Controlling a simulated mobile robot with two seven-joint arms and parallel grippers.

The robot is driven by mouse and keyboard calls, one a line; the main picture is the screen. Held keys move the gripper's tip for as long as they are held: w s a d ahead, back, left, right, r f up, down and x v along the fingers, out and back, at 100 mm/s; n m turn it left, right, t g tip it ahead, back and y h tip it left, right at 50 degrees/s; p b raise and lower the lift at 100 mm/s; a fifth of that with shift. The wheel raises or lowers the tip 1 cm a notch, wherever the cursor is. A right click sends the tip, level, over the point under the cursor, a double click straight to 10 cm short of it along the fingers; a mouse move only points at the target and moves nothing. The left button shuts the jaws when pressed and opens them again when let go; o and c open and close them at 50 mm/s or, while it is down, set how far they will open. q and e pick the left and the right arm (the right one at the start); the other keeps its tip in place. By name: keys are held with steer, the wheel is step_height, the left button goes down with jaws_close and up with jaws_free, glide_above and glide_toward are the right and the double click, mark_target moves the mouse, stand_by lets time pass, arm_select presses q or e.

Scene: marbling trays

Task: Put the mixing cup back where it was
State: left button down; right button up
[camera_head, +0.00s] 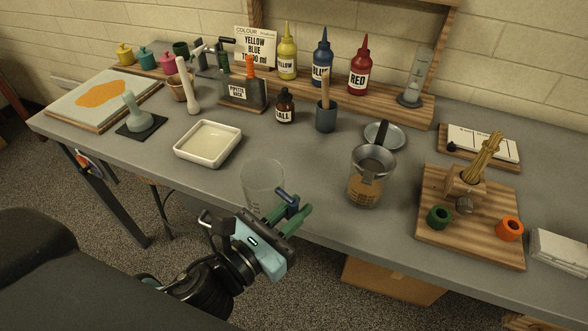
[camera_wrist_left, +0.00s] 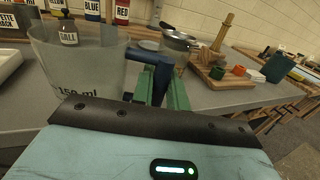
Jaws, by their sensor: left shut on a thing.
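The mixing cup (camera_head: 263,180) is a clear, faintly marked beaker. It looks upright near the table's front edge. I cannot tell whether its base touches the table. My left gripper (camera_head: 290,210) is at its right side, with its green fingers shut on a dark blue handle. In the left wrist view the cup (camera_wrist_left: 80,65) stands large at the left, with "150 ml" printed on it. There the fingers (camera_wrist_left: 160,88) close around the blue handle beside its wall. The cup appears empty. My right gripper is not in view.
A white tray (camera_head: 208,157) lies left of the cup. A metal strainer (camera_head: 372,160) sits on an amber jar (camera_head: 363,190) to the right. Behind are a dropper bottle (camera_head: 285,108) and a dark pot (camera_head: 326,120). Grey table (camera_head: 310,170) is bare between the cup and strainer.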

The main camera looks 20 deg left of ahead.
arm_select(q)
steer(key=w+a, duration=0.1)
steer(key=w, duration=0.7)
steer(key=w+a+f, duration=0.1)
steer(key=w, duration=0.4)
steer(key=shift+w+a+f, duration=0.1)
steer(key=shift+a, duration=0.25)
step_height(320, 180, down, 3)
steer(key=shift+r+b, duration=0.1)
steer(key=shift+b, duration=0.2)
steer(key=shift+f, duration=0.35)
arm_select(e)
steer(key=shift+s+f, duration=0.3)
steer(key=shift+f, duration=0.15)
arm_select(q)
steer(key=shift+f, duration=0.2)
steer(key=c, duration=1.4)
jaws_free()
